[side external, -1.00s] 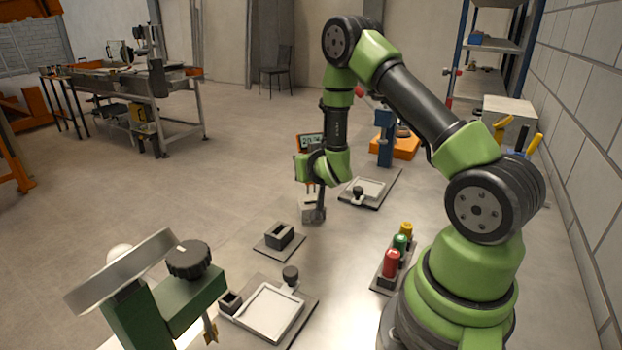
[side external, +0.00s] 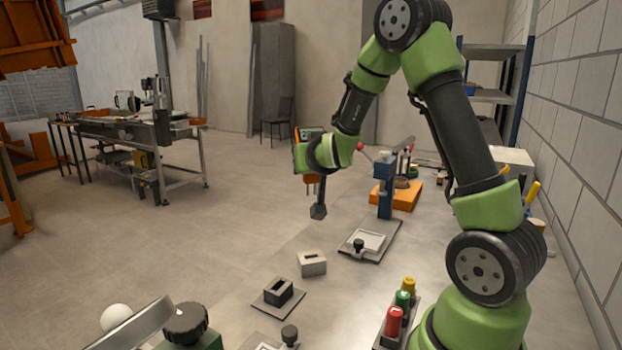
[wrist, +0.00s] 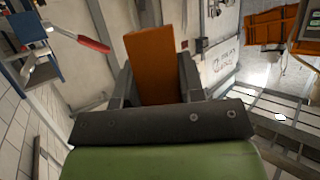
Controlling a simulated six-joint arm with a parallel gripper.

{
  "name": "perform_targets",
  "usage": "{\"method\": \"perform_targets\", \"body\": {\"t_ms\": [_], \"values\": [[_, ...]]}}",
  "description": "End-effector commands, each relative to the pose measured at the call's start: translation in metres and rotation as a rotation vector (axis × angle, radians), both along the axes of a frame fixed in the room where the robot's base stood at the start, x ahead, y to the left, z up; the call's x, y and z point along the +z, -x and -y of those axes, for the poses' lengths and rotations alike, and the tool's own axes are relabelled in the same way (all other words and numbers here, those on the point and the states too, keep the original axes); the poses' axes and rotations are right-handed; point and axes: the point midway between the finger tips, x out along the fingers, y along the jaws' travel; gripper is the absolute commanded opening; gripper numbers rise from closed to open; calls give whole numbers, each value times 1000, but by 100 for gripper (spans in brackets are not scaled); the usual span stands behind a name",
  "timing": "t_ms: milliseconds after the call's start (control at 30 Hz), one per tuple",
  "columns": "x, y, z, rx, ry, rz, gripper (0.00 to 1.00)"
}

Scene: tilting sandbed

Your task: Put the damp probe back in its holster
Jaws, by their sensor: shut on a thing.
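My gripper (wrist: 152,90) is shut on an orange body, the damp probe (wrist: 152,68), which sits between two dark fingers in the wrist view. In the side view the orange body with a small display (side external: 300,152) is raised beside my green wrist. Short orange parts and a dark rod with a grey block end (side external: 318,211) hang below it, clear of the table. A dark slotted block (side external: 279,292) stands on a flat plate, and a light grey slotted block (side external: 312,263) stands behind it. I cannot tell which is the holster. Both are apart from the probe.
A framed tray (side external: 368,241) with a black knob lies right of the probe. A blue post press with a red lever (side external: 385,185) stands behind it. Red, green and yellow capped items (side external: 402,300) stand front right. A metal bar device (side external: 135,325) fills the front left.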

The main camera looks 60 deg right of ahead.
Motion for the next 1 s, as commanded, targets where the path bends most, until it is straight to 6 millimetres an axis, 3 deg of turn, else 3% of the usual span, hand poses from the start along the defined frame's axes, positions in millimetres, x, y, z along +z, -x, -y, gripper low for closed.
{"method": "perform_targets", "body": {"t_ms": [167, 567, 767, 1000], "values": [[14, 0, 0, 0, 1, 4, 16], [9, -1, -1, 19, 1, -2, 16], [-27, -11, -17, 189, -5, -11, 16], [-88, -17, -83, 593, -15, -9, 16]]}}
